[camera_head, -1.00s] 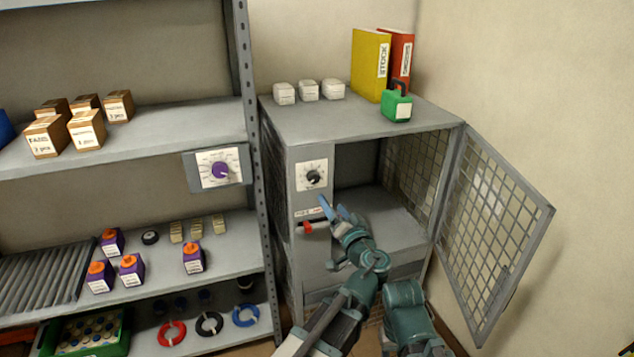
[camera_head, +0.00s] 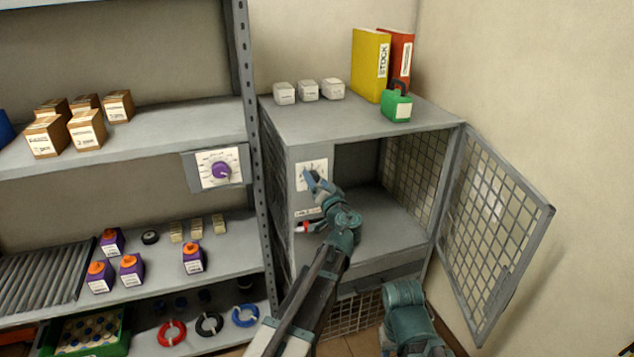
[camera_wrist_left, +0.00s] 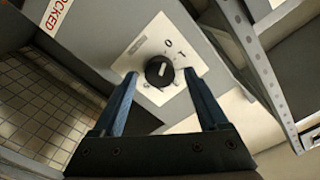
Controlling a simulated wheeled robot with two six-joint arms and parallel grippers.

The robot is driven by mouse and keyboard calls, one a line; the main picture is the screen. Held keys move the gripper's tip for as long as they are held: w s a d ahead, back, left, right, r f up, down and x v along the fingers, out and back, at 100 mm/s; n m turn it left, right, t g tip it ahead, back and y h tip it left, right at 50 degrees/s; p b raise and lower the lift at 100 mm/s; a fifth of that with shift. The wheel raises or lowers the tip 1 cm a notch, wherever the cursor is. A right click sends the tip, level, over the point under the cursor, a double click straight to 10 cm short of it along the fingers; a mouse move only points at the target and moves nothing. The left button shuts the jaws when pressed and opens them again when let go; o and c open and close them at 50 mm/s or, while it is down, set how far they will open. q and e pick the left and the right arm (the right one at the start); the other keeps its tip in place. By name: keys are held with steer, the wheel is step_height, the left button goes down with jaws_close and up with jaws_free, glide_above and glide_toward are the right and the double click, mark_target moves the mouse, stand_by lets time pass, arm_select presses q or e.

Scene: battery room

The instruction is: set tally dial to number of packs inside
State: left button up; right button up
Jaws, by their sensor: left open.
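A grey cabinet (camera_head: 285,125) stands with its mesh door (camera_head: 497,235) swung open to the right. The visible part of its inside looks empty; part is hidden by its front panel and my arm. A black dial (camera_wrist_left: 159,71) on a white plate (camera_head: 318,163) is on the cabinet's front panel. My left gripper (camera_head: 311,178) is at this dial and hides the knob in the head view. In the left wrist view the gripper (camera_wrist_left: 160,85) is open, with its blue fingers either side of the knob; contact cannot be told. My right gripper is not in view.
A purple dial (camera_head: 221,170) is on the shelf unit's upper-shelf edge. Several purple packs with orange tops (camera_head: 193,257) stand on the shelf below. A red handle (camera_head: 302,228) is under the black dial.

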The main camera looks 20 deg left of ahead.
arm_select(q)
jaws_close()
stand_by(0.3)
steer(key=m, duration=0.3)
steer(key=shift+m, duration=0.3)
steer(key=shift+f+m, duration=0.1)
steer(key=shift+m, duration=2.1)
jaws_free()
